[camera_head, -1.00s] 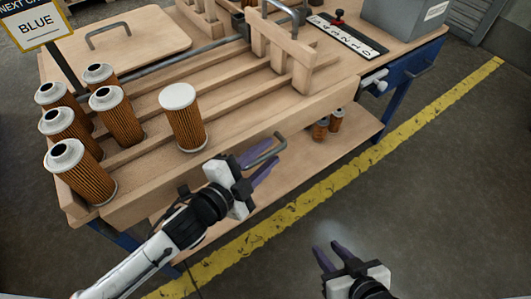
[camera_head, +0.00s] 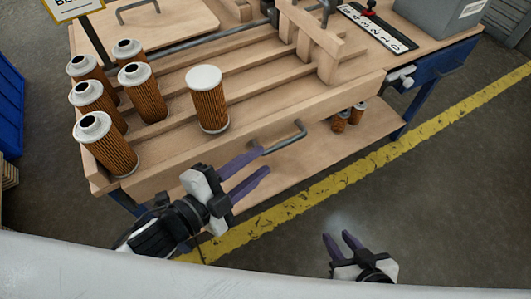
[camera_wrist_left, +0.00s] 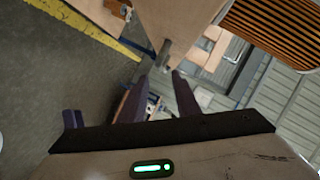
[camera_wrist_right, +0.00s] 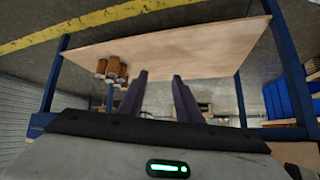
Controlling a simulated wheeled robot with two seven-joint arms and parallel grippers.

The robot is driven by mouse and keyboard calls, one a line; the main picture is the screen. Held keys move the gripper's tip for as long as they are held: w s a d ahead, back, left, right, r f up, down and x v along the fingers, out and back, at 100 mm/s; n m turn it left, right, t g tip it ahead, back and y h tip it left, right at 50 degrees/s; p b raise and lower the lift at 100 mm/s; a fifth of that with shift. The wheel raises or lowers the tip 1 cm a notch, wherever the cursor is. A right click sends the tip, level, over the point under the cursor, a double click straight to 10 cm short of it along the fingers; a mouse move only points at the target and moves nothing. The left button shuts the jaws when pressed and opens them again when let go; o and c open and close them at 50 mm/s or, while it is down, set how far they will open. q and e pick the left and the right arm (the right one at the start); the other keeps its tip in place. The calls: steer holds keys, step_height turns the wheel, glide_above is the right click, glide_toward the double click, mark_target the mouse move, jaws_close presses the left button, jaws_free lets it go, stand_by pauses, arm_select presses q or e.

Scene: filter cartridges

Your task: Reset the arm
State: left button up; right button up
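My left gripper (camera_head: 265,161) is open, its two purple fingers apart, in front of the workbench's front edge. Its upper fingertip overlaps the left end of a grey bar handle (camera_head: 290,139) in the head view. The left wrist view shows the handle (camera_wrist_left: 163,56) just beyond and between the fingertips; I cannot tell whether they touch. Nothing is held. My right gripper (camera_head: 337,235) is open and empty, low over the floor at the bottom. The right wrist view shows its fingers (camera_wrist_right: 160,77) apart, facing the bench's lower shelf (camera_wrist_right: 190,52).
Several pleated filter cartridges (camera_head: 97,105) stand at the bench's left; a white-capped one (camera_head: 209,105) stands alone to their right. Small cartridges (camera_head: 348,116) sit on the lower shelf. Floor right of the yellow line (camera_head: 420,135) is clear.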

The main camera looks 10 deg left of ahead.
arm_select(q)
steer(key=shift+s+a, duration=0.1)
stand_by(0.5)
